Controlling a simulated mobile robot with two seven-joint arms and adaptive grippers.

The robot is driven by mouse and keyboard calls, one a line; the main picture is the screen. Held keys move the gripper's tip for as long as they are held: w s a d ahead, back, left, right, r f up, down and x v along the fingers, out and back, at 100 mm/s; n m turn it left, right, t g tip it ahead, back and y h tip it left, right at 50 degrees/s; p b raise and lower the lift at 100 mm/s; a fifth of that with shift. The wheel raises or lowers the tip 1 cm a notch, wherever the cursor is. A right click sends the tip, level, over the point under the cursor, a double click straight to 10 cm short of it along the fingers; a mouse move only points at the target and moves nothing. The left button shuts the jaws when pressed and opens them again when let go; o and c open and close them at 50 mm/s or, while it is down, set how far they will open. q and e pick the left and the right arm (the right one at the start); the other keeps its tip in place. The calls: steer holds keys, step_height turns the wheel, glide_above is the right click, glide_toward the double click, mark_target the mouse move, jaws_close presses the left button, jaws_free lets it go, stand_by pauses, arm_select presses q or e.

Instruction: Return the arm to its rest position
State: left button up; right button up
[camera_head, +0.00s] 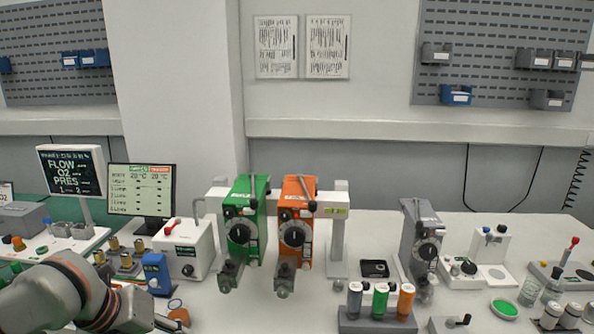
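My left arm reaches in from the lower left corner, with its grey and orange wrist links low over the bench. No gripper fingers show, so my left gripper is not visible. My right arm and gripper are out of view. A green vaporizer (242,222) and an orange vaporizer (295,222) hang side by side, upright, on a white rail stand (337,230). A grey vaporizer (420,240) stands apart on the bench to the right.
A rack (376,326) with grey, green and orange-capped bottles stands at front centre. A blue box (157,273) and a white box with a red lever (185,249) stand near my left arm. Monitors (142,190) stand behind it. Small fixtures crowd the right.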

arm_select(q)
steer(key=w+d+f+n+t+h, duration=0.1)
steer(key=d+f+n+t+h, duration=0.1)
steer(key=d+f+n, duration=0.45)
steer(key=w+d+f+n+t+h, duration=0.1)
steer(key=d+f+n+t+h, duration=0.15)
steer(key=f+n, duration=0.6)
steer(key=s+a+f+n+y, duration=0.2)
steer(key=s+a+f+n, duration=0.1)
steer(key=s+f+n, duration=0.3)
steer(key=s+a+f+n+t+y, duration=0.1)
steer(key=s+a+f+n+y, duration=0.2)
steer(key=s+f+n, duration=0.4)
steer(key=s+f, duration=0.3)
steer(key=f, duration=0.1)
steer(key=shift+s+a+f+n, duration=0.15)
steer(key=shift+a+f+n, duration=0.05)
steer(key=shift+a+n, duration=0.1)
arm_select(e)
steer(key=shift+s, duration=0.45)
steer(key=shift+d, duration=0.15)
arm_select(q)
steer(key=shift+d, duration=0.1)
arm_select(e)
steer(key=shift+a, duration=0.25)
